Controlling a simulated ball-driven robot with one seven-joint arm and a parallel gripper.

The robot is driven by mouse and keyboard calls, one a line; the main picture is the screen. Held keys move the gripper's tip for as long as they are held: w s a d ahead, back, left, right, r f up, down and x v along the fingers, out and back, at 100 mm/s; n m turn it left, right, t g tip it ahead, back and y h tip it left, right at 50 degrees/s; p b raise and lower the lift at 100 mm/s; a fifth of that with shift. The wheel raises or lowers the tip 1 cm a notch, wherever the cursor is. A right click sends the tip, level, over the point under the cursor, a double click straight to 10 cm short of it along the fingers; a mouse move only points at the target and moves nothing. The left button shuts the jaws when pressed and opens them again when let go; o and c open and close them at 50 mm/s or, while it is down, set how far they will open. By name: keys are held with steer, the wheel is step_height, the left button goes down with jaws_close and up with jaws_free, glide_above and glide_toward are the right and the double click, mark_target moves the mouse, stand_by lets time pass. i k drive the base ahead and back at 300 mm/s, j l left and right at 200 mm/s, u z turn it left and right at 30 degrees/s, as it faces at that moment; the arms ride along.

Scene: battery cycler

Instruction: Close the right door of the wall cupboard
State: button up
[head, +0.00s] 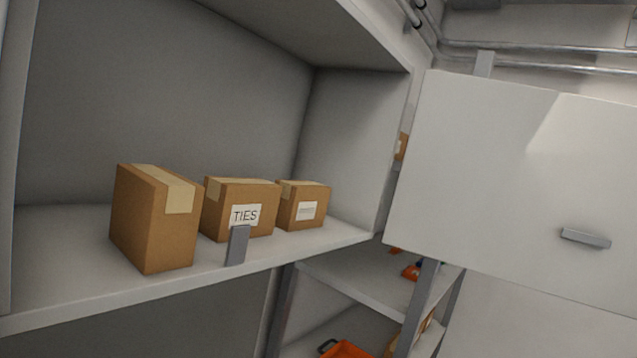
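The wall cupboard (340,135) stands open in the left and middle of the head view. A pale flat door panel (490,170), which looks like its right door, stands swung out beyond the cupboard's right side wall. A short grey bar handle (585,238) sits low on the panel. The panel's right end runs out of the picture. My gripper is not in view, so its distance from the door cannot be told.
Several cardboard boxes, one labelled TIES (262,226), stand inside near the front. A small grey upright plate (237,246) is at the cupboard floor's front edge. A rack (350,275) with an orange bin (345,349) stands below right. Pipes (540,47) run above the door.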

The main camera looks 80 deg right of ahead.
mark_target(492, 173)
steer(key=k+l+u, duration=0.2)
steer(key=u, duration=0.2)
steer(key=k+l+u, duration=0.15)
steer(key=k+u, duration=0.25)
steer(key=k+l+u, duration=0.1)
steer(key=u, duration=0.3)
steer(key=k+u, duration=0.4)
steer(key=k+l+z, duration=0.1)
steer(key=k, duration=1.25)
steer(key=k+z, duration=0.4)
steer(key=k+l+z, duration=0.35)
steer(key=k, duration=0.2)
steer(key=k+l+z, duration=0.25)
steer(key=k+z, duration=0.35)
steer(key=i, duration=0.1)
